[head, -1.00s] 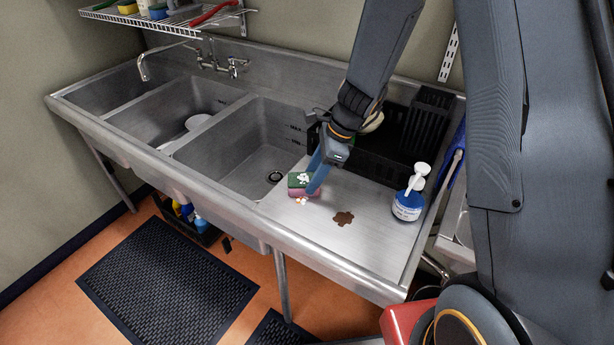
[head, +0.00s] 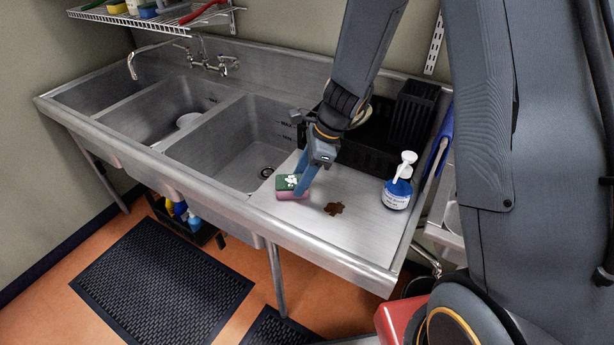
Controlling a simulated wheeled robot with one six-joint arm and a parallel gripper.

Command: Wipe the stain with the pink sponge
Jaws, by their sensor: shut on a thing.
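The pink sponge (head: 288,194) has a green top with a white patch on it. It is at the left part of the steel drainboard (head: 350,240), near the edge of the right basin. My gripper (head: 302,181) is shut on the sponge from above, its blue fingers at the sponge's right side. The sponge looks low, at or just above the board; I cannot tell if it touches. A brown stain (head: 334,209) lies on the board to the right of the sponge, uncovered and apart from it.
A blue bottle with a white pump (head: 397,190) stands right of the stain. A black rack (head: 375,155) is behind my gripper. The right basin (head: 235,145) opens to the left. The board's front is clear.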

